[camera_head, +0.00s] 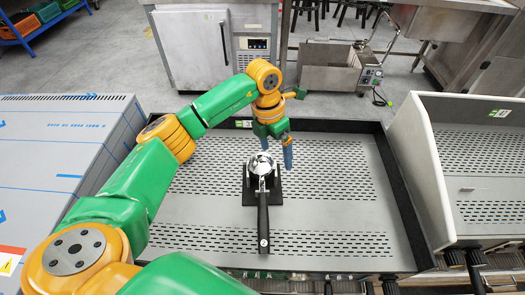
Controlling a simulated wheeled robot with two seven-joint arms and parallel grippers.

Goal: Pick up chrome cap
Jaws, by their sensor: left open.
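The chrome cap (262,162) is a shiny, rounded piece in the middle of the perforated metal tray. It sits at a small black stand (248,192), at the far end of a tool with a long black handle (263,222) that points toward me. My left gripper (276,153) reaches in from the left, points down and is open. Its blue-grey fingers show just behind and to the right of the cap, with nothing visible between them. From this view I cannot tell how high the fingertips are above the cap. My right gripper is not in view.
The perforated tray (335,215) has a raised dark rim and is mostly clear around the stand. A light-walled unit (422,170) stands to the right, and a film-covered metal box (50,150) to the left. A steel fryer-like unit (328,72) stands on the floor behind.

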